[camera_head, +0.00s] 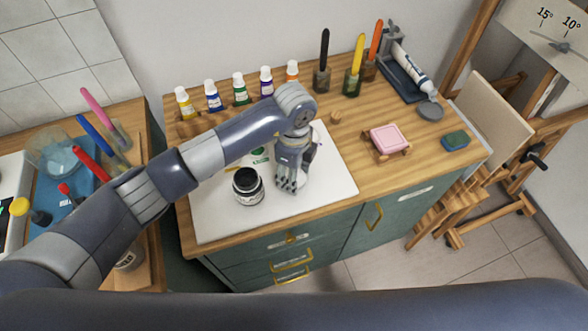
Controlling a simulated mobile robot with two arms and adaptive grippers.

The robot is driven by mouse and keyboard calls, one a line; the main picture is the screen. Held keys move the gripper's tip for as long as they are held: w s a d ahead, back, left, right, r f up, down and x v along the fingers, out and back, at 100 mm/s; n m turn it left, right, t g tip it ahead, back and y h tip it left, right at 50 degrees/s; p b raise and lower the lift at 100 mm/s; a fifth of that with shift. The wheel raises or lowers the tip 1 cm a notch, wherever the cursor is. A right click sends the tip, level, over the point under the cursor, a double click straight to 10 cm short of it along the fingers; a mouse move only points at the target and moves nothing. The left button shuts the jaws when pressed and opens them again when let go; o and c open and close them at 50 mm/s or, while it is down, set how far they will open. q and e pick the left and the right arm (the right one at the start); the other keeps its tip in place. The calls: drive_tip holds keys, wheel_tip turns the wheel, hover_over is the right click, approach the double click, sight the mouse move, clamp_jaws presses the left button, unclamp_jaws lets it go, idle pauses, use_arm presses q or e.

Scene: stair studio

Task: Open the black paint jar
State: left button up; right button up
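The black paint jar (248,187) stands upright on the white mat (215,222), near its front. It has a dark top and a dark body with a pale label. I cannot tell from here whether a lid sits on the top. My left gripper (288,186) points down over the mat, just right of the jar and apart from it. Its fingers look close together, but whether they are shut or hold anything is unclear. Whatever lies behind the gripper is partly hidden, including a white shape with dark and purple spots. My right gripper is not in view.
Several paint bottles (240,89) line the back of the wooden top. My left arm passes over the mat's left side. The mat's front is clear.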

use_arm(q)
drive_tip(key=shift+f, duration=0.1)
drive_tip(key=shift+f, duration=0.15)
drive_tip(key=o, duration=1.2)
wheel_tip(320, 180, up, 12)
drive_tip(key=b, duration=0.3)
drive_tip(key=shift+r, duration=0.2)
drive_tip(key=shift+s, duration=0.1)
